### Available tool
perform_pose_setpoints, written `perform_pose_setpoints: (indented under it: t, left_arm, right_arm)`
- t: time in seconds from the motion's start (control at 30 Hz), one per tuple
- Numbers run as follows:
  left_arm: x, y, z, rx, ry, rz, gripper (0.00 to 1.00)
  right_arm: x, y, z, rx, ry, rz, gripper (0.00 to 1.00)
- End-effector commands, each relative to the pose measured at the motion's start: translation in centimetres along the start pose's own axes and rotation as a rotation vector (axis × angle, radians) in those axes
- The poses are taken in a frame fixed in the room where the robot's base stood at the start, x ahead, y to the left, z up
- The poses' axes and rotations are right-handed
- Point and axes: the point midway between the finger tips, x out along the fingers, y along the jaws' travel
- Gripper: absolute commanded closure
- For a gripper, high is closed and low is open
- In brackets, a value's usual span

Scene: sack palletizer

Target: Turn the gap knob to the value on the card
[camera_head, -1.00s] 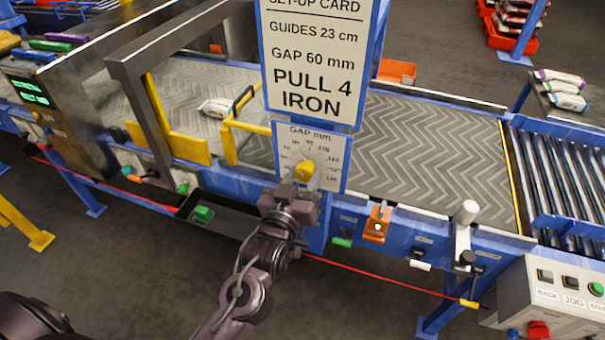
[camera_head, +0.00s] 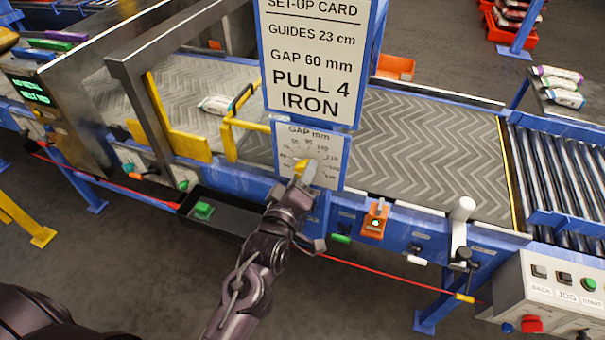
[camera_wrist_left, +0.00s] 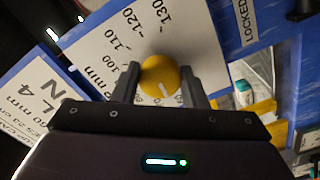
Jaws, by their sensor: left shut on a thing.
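The set-up card (camera_head: 312,62) stands above the belt in the head view and reads GUIDES 23 cm, GAP 60 mm, PULL 4 IRON. Below it is the white gap dial plate (camera_head: 330,178), marked "GAP mm". The yellow gap knob (camera_head: 300,166) is partly covered by my left gripper (camera_head: 303,173). In the left wrist view, my left gripper (camera_wrist_left: 162,84) is shut on the yellow knob (camera_wrist_left: 158,72), one finger on each side. Marks 110, 120 and 130 are readable. My right gripper is not in view.
An orange lockout-like piece (camera_head: 375,222) and a grey-white lever (camera_head: 462,215) are on the blue frame to the right. A button box (camera_head: 550,290) stands at lower right. A black tray (camera_head: 230,218) with a green block is left of my arm. A sack (camera_head: 215,104) lies on the belt.

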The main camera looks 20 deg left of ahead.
Motion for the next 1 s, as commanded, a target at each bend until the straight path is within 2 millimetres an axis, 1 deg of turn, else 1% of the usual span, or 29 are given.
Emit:
perform_pose_setpoints:
  t: [0.2, 0.67, 0.7, 0.8, 0.83, 1.0]
  left_arm:
    - [0.00, 0.00, -0.05, -0.049, 0.001, -0.001, 0.83]
    - [0.01, 0.01, -0.04, -0.057, 0.001, 0.000, 0.83]
    - [0.01, 0.01, -0.04, -0.057, 0.001, 0.000, 0.55]
    - [0.01, 0.01, -0.04, -0.057, 0.001, 0.000, 0.42]
    - [0.01, 0.01, -0.04, -0.057, 0.001, 0.000, 0.40]
    - [0.01, 0.02, -0.03, -0.056, 0.001, 0.000, 0.40]
  right_arm:
    - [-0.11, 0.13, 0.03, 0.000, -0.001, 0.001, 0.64]
    - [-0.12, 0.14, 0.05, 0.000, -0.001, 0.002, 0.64]
    - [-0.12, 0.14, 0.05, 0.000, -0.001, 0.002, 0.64]
    - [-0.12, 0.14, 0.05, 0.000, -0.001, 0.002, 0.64]
    - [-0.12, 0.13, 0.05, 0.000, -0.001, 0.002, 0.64]
    - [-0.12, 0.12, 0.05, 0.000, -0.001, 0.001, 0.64]
